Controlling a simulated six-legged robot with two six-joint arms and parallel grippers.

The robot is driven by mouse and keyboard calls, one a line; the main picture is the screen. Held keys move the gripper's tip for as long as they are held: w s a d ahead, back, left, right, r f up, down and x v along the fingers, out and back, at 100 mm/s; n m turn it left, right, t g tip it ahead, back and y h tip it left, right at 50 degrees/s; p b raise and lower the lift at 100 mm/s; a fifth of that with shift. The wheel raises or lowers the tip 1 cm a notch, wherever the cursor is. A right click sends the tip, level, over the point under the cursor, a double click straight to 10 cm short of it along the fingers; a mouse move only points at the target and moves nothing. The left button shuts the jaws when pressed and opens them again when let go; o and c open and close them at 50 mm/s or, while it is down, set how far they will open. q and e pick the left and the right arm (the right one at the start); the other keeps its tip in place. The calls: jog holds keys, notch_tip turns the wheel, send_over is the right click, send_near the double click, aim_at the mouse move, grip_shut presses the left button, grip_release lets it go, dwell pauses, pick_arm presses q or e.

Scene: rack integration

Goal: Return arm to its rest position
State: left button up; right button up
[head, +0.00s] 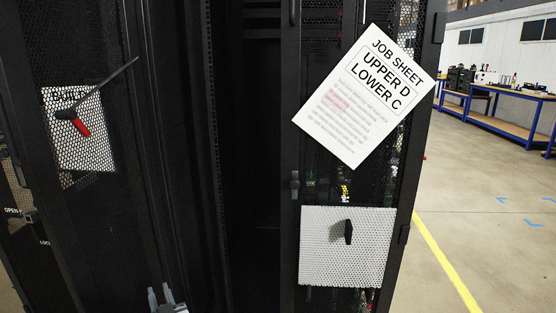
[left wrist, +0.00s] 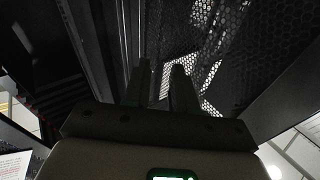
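My left gripper (head: 160,293) shows only as fingertips at the bottom edge of the head view, in front of the dark rack opening. In the left wrist view my left gripper (left wrist: 158,85) has its two fingers apart with nothing between them. Its arm is hidden below the head view. My right gripper and arm are in neither view.
The black rack (head: 290,130) fills the middle, its mesh door (head: 110,150) swung open at left. A job sheet (head: 362,97) reads "UPPER D LOWER C". A white perforated panel (head: 325,255) with a black handle sits lower right. Workbenches (head: 500,110) stand beyond clear floor.

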pick_arm(q)
jog(key=s+d+f+m+g+h, duration=0.25)
jog(key=s+f+h, duration=0.2)
jog(key=f, duration=0.55)
jog(key=s+d+f+m+g+h, duration=0.1)
jog(key=s+d+f+g+h, duration=0.3)
jog(key=f, duration=0.6)
jog(key=s+d+f+g+h, duration=0.2)
jog(key=s+d+f, duration=0.15)
jog(key=s, duration=0.35)
jog(key=s+d+f+g+h, duration=0.2)
jog(key=s+d+f, duration=0.15)
jog(key=s, duration=0.35)
jog(key=s+d+g+h, duration=0.2)
jog(key=s+d+g, duration=0.25)
jog(key=s, duration=0.65)
notch_tip(320, 180, up, 14)
jog(key=g+p, duration=0.1)
jog(key=p, duration=1.4)
jog(key=shift+s+a, duration=0.25)
jog(key=shift+a, duration=0.05)
